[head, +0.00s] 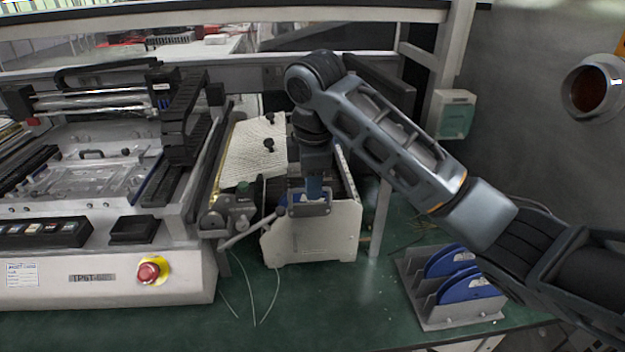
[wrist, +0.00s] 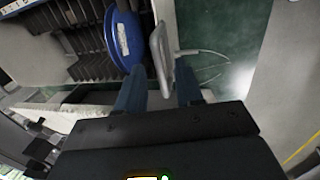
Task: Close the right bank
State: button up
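The right bank (head: 325,237) is a pale, white-sided unit with dark slots, standing right of the large machine. A grey lever (head: 250,230) slants at its front left. My gripper (head: 312,196) points down at the front of this bank, partly hiding it. In the wrist view, my gripper's blue fingers (wrist: 160,92) stand apart, with a light grey handle-like piece (wrist: 161,50) between them. I see gaps beside it, so the fingers do not look closed on it. A blue reel (wrist: 122,38) sits in the slots just left of the fingers.
The machine (head: 110,275) with a red button (head: 149,271) fills the left. A grey rack (head: 450,310) with blue reels stands on the green table at the right, below my arm. The table (head: 315,305) is mostly clear in front of the bank. A frame post (head: 381,215) stands behind.

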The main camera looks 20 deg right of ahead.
grip_shut()
dwell(1.4)
